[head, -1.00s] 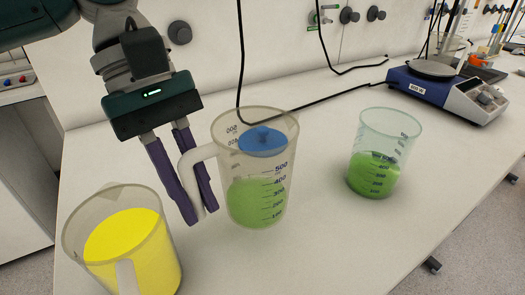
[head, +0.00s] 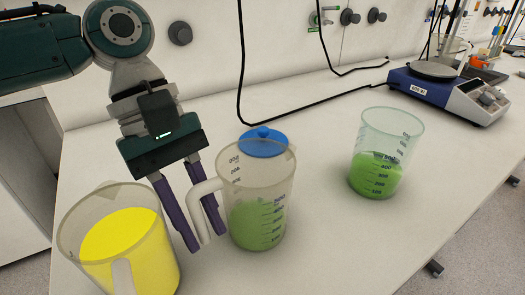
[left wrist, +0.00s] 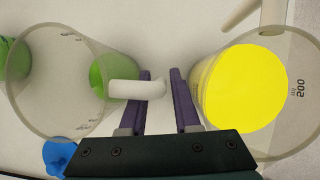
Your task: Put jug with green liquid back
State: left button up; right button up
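The jug with green liquid (head: 257,222) stands upright on the bench, its handle (head: 203,222) towards the left. In the left wrist view this jug (left wrist: 30,100) is at the left and its handle (left wrist: 135,89) reaches between the fingers. My left gripper (head: 207,241) has one finger on each side of the handle. In the left wrist view a narrow gap shows between the handle and the right-hand finger of the gripper (left wrist: 159,75), so the fingers look slightly open. My right gripper is in neither view.
A jug with yellow liquid (head: 122,240) stands close at the left of the gripper. A blue lid-like object (head: 263,136) lies just behind the green jug. A beaker with green liquid (head: 375,172) is at the right, and a blue hotplate (head: 440,92) behind it. Bench between is clear.

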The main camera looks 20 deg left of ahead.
pick_arm(q)
jog(key=p+v, duration=0.1)
jog(key=v, duration=1.1)
jog(key=shift+r, duration=0.15)
